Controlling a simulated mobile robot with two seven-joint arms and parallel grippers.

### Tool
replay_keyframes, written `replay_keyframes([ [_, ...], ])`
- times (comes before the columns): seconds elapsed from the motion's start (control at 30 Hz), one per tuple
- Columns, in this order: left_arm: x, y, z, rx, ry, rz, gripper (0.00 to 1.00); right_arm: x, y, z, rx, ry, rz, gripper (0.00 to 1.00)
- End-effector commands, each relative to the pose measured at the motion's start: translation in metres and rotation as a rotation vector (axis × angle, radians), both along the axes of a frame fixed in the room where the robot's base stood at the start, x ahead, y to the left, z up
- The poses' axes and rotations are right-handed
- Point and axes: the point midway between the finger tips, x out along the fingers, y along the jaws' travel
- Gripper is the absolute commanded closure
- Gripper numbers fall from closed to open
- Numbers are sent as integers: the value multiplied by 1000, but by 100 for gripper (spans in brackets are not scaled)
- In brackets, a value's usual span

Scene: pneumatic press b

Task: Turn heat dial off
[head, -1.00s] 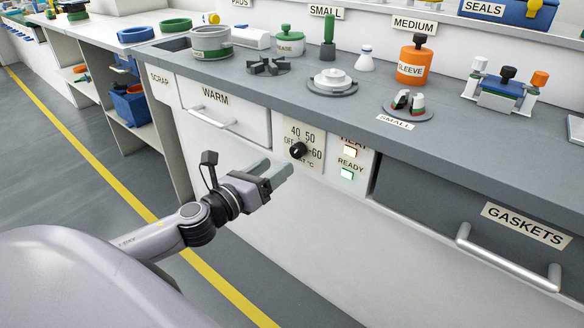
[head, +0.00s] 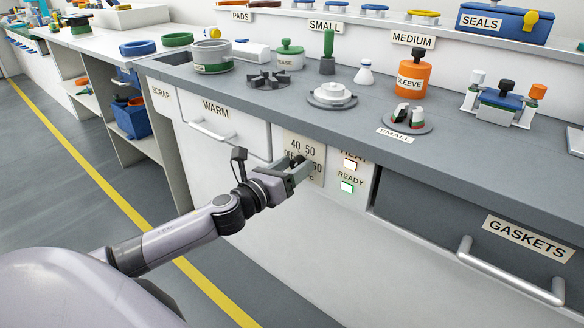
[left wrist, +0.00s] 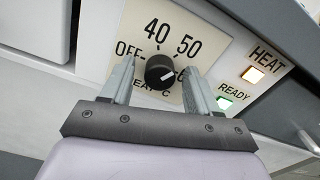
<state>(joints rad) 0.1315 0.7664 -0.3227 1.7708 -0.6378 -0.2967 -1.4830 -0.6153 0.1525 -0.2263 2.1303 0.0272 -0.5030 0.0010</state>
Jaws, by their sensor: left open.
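The heat dial (left wrist: 160,72) is a round black knob with a white pointer mark, on a cream scale plate (left wrist: 150,22) marked OFF, 40, 50 and a partly hidden 60. The mark points to the right, toward the 60 side. My left gripper (left wrist: 162,80) is open, with one finger on each side of the knob in the left wrist view. I cannot tell whether the fingers touch it. In the head view my left gripper (head: 300,168) is at the plate and covers most of the dial. My right gripper is not in view.
The HEAT lamp (head: 350,164) glows warm and the READY lamp (head: 347,186) glows green, right of the plate. The WARM drawer handle (head: 211,131) is to the left. The GASKETS drawer handle (head: 510,272) sticks out at right. The grey worktop (head: 400,150) above holds several parts.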

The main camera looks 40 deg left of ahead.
Motion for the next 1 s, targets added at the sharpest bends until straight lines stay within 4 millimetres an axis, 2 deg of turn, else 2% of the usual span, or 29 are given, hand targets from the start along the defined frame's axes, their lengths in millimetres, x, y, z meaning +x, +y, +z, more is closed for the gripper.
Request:
replay_keyframes([
  [0.23,0,0,0,-1,0,0,40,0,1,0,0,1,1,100],
  [0.4,0,0,0,-1,0,0,95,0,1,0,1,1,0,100],
  [0.77,0,0,0,-40,3,1,96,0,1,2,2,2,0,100],
  [1.0,0,0,1,-178,15,0,96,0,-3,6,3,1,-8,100],
])
